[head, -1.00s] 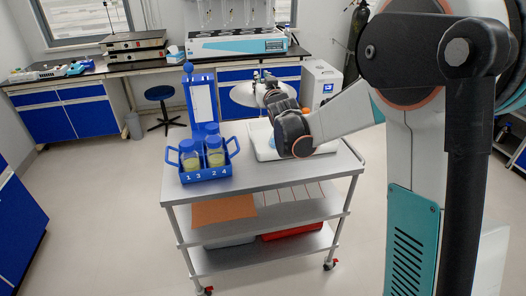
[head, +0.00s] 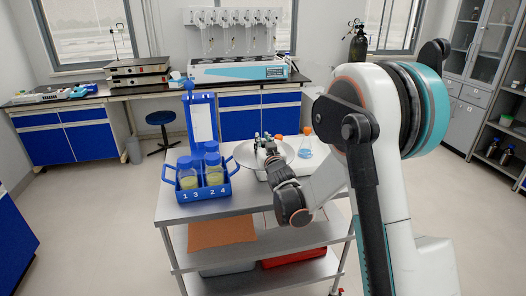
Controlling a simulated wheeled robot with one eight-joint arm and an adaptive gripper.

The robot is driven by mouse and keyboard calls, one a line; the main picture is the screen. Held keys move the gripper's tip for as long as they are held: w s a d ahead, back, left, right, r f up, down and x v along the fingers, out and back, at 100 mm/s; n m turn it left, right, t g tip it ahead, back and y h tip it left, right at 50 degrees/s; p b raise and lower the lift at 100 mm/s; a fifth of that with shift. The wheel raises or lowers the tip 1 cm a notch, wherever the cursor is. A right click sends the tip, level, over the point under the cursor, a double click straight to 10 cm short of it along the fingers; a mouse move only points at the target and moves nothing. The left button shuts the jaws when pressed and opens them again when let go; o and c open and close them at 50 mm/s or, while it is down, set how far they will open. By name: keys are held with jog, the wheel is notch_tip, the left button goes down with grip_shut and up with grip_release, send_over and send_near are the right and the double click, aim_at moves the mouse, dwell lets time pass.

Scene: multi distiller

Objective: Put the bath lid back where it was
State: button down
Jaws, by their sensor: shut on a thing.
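The bath lid (head: 244,156) is a shiny, silvery round disc seen above the far right part of the metal cart's top in the head view. My gripper (head: 264,144) is shut on it near its middle. My gripper and forearm hide part of the lid. I cannot tell whether the lid touches anything beneath it. No open bath is clearly visible from here.
The metal cart (head: 190,209) carries a blue numbered rack (head: 205,189) with yellow-filled bottles, left of my gripper. A flask with an orange stopper (head: 306,148) stands just right of the lid. A bench with a multi distiller (head: 237,70) is behind. Floor at left is clear.

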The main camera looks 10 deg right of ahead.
jog(key=shift+f+b, duration=0.3)
jog(key=shift+f, duration=0.95)
jog(key=shift+f, duration=0.6)
jog(key=c, duration=1.3)
grip_release()
jog(key=shift+c, duration=0.2)
jog(key=shift+r, duration=0.5)
jog(key=s+p, duration=0.1)
jog(key=s, duration=0.5)
jog(key=s+p, duration=0.2)
jog(key=s, duration=0.3)
jog(key=shift+s+r, duration=0.2)
jog(key=shift+s, duration=0.2)
jog(key=s+d+r+g, duration=0.1)
jog(key=s+r+g, duration=0.5)
jog(key=s, duration=0.6)
jog(key=s+a+f+g, duration=0.1)
jog(key=s+g, duration=0.4)
jog(key=s, duration=1.8)
jog(key=shift+s+f, duration=0.15)
jog(key=shift+s, duration=0.05)
